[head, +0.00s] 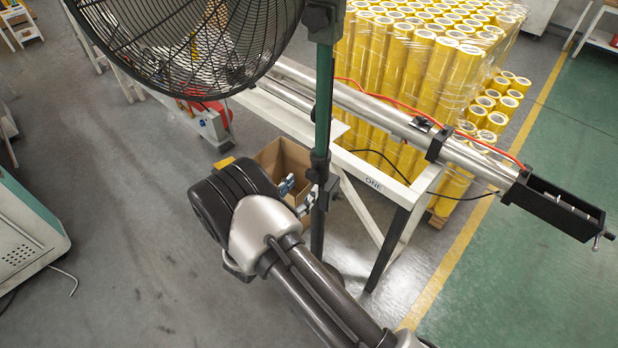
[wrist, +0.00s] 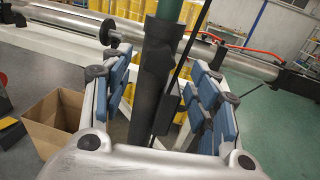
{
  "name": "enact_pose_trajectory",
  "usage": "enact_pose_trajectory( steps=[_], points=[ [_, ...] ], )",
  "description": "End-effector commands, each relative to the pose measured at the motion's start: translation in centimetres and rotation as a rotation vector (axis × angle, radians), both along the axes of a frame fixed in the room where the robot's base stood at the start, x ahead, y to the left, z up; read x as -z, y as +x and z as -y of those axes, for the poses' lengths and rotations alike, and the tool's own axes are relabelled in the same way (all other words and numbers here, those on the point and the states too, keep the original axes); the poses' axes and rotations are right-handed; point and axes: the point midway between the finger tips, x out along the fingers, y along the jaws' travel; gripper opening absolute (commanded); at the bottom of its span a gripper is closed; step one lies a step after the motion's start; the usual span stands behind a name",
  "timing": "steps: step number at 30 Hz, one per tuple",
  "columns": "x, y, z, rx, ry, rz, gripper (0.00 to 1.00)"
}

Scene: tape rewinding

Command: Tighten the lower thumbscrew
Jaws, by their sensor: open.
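A fan stand's green pole (head: 323,100) runs down into a black sleeve (head: 319,165). The sleeve also shows in the wrist view (wrist: 152,85), between my two fingers. A dark block (wrist: 168,106) sits against the sleeve's right side. My gripper (head: 297,194) is open and empty, its blue-padded fingers close to the pole; in the wrist view (wrist: 160,85) they are well apart.
The black fan cage (head: 190,40) hangs above. An open cardboard box (head: 282,158) lies behind my gripper. A white frame (head: 405,195) carrying a metal tube (head: 385,110) stands behind the pole. Wrapped yellow rolls (head: 415,60) fill the back.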

Motion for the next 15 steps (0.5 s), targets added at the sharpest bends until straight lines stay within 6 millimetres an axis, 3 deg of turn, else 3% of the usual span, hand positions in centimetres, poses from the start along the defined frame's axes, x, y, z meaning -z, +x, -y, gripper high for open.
enact_pose_trajectory(
  steps=[6, 15],
  points=[
    [0.0, 3.1, 2.1, 0.003, 0.001, 0.001, 0.55],
    [0.0, 4.5, 2.9, 0.0, 0.0, 0.0, 0.55]
  ],
)
